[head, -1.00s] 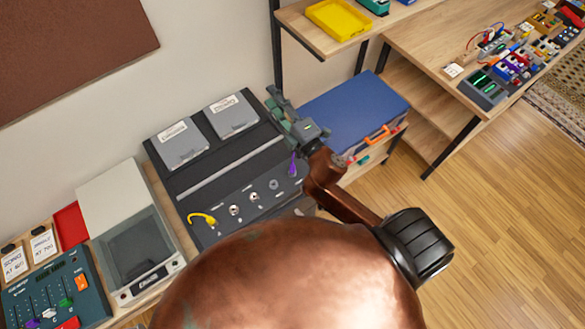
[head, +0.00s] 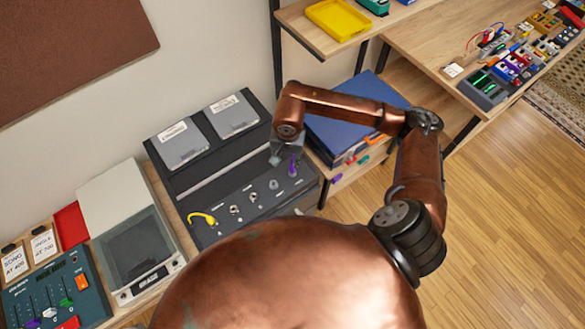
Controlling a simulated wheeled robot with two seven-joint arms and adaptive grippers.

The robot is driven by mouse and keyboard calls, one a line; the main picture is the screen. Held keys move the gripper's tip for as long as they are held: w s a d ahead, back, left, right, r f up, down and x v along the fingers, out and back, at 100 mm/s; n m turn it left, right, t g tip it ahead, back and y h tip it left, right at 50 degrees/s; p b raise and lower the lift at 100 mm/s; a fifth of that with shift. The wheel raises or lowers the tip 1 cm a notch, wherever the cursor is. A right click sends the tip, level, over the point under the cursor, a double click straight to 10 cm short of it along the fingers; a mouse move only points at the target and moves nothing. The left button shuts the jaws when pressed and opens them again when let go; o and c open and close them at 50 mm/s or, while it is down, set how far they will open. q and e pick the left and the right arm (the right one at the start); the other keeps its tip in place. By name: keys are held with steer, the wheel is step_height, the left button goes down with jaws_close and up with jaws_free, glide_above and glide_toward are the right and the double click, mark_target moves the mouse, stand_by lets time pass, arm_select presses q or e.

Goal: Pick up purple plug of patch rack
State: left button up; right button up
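The patch rack (head: 222,218) is a dark sloped panel with a row of round sockets. The purple plug (head: 293,167) stands upright at the right end of this row. A yellow plug (head: 201,217) with a short cable is at the left end. My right gripper (head: 276,158) hangs down from its copper arm, just behind and left of the purple plug. It is small and partly hidden by the wrist, so its opening and any contact with the plug are unclear. My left gripper is not in view.
Two grey-lidded boxes (head: 183,146) sit at the rack's back. A blue-lidded case (head: 345,128) stands right of the rack, partly behind my arm. A white-lidded device (head: 130,235) is on the left. Wooden shelves (head: 400,75) rise at the right.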

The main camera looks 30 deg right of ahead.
mark_target(292, 165)
steer(key=shift+w+d+h, duration=0.15)
steer(key=shift+d+h, duration=0.15)
steer(key=shift+d, duration=0.5)
steer(key=shift+d+f, duration=0.2)
steer(key=shift+f, duration=0.15)
steer(key=f, duration=0.2)
steer(key=f+p, duration=0.1)
steer(key=f, duration=0.3)
steer(key=shift+w+d+p, duration=0.1)
steer(key=shift+d+p, duration=0.15)
steer(key=shift+p, duration=0.1)
steer(key=shift+w+f, duration=0.1)
steer(key=shift+f, duration=0.3)
steer(key=shift+c, duration=0.2)
jaws_close()
